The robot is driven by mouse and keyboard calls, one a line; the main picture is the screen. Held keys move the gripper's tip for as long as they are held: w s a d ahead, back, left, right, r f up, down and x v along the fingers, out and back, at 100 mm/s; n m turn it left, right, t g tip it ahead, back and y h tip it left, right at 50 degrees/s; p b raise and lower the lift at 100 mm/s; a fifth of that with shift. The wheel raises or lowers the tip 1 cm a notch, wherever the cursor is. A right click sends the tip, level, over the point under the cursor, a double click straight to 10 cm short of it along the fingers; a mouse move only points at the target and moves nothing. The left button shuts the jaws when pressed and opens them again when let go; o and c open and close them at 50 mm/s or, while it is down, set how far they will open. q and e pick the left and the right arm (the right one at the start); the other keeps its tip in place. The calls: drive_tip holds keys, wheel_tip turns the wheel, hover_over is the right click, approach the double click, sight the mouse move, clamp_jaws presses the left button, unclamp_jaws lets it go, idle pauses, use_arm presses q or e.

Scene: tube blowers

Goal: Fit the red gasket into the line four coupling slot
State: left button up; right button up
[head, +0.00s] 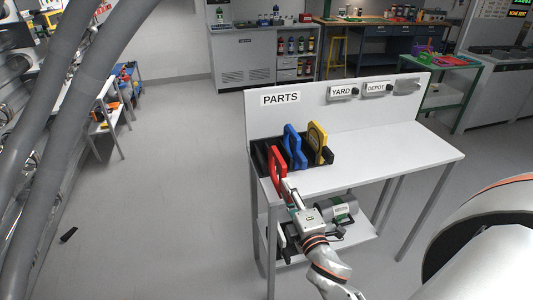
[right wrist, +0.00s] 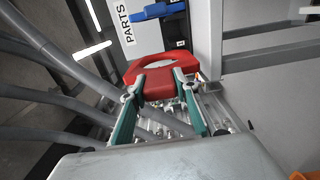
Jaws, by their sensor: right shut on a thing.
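The red gasket (head: 277,168), a flat ring-like piece with an opening, is at the near end of the black rack (head: 262,158) on the parts table. My right gripper (head: 289,196) reaches it from the front. In the right wrist view the red gasket (right wrist: 160,78) sits between the teal fingers of my right gripper (right wrist: 161,98), which are shut on its near edge. I cannot tell whether the gasket still touches the rack. My left gripper is not in view. I cannot make out the line four coupling slot.
A blue piece (head: 292,146) and a yellow piece (head: 318,143) stand in the rack behind the red one. The white table (head: 410,150) is clear at right. Large grey tubes (head: 75,110) fill the left side. A grey-green machine (head: 340,208) sits on the lower shelf.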

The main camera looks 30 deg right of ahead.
drive_tip(key=shift+v, duration=1.9)
